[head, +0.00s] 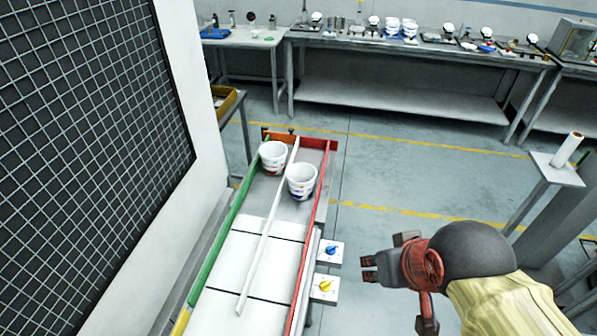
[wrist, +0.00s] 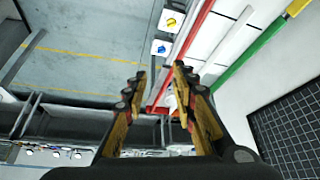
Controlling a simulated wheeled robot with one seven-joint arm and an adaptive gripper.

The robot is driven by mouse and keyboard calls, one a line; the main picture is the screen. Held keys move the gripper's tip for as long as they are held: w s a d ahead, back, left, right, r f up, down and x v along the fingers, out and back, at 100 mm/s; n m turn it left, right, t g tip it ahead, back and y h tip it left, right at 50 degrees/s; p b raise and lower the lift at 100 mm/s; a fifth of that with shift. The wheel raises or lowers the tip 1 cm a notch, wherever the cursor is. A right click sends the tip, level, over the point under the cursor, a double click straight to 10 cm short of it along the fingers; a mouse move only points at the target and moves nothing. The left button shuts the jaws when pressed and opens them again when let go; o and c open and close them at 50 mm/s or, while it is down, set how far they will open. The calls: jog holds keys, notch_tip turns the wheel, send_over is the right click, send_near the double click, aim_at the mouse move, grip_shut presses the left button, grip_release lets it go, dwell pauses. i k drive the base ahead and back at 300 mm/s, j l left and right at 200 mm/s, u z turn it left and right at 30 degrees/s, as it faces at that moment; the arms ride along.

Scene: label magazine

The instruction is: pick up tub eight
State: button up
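Two white tubs with coloured markings are in the head view. One tub (head: 273,157) is at the far end of the left lane, near the green rail. The other tub (head: 301,181) is in the right lane by the red rail, a little nearer. Any numbers on them are too small to read, so I cannot tell which is tub eight. My gripper (head: 397,298) is to the right of the lanes, apart from both tubs. In the wrist view my gripper (wrist: 160,74) is open, with nothing held between the fingers.
The two-lane tray has a white divider (head: 268,235), a green rail (head: 235,215) and a red rail (head: 318,215). Boxes with a blue knob (head: 331,251) and yellow knob (head: 325,287) sit at its right. A dark mesh panel (head: 80,130) stands left. Open floor (head: 420,180) lies right.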

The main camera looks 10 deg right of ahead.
aim_at(301, 177)
jog(key=i+l+u, duration=0.25)
jog(key=u, duration=0.15)
jog(key=i+l+u, duration=0.2)
jog(key=u, duration=0.15)
jog(key=i+l+u, duration=0.1)
jog(key=l+u, duration=0.3)
jog(key=l, duration=0.1)
